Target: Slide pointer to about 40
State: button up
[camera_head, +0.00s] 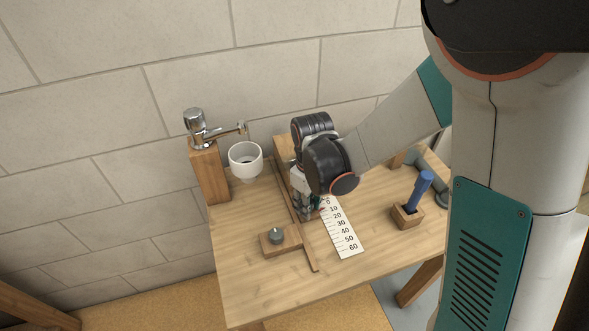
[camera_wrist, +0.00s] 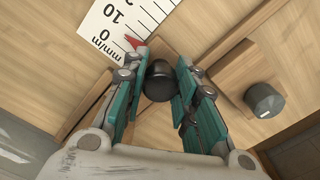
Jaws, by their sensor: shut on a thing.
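A white scale strip (camera_head: 343,232) lies on the table, marked 0 to 60, with 0 at the far end. The wrist view shows its 0 and 10 marks (camera_wrist: 108,25). A red pointer tip (camera_wrist: 133,42) lies at the strip's edge, near the 0 end; its exact reading is hard to tell. A dark round knob (camera_wrist: 159,80) sits between my fingers. My gripper (camera_wrist: 163,62) is shut on this knob. In the head view my gripper (camera_head: 305,208) is beside the 0 end of the strip and hides the knob.
A wooden block with a grey dial (camera_head: 276,236) stands left of a thin wooden rail (camera_head: 303,246). A white cup (camera_head: 245,161) and a chrome tap (camera_head: 197,127) are at the back left. A blue-handled tool (camera_head: 419,190) stands in a wooden holder (camera_head: 407,216) at right.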

jog(key=shift+s+d, duration=0.4)
jog(key=shift+s, duration=0.95)
jog(key=shift+s+d, duration=0.35)
jog(key=shift+s, duration=1)
jog(key=shift+s+d, duration=0.4)
jog(key=shift+s, duration=0.95)
jog(key=o, duration=2.1)
notch_tip(320, 180, up, 7)
jog(key=p, duration=0.5)
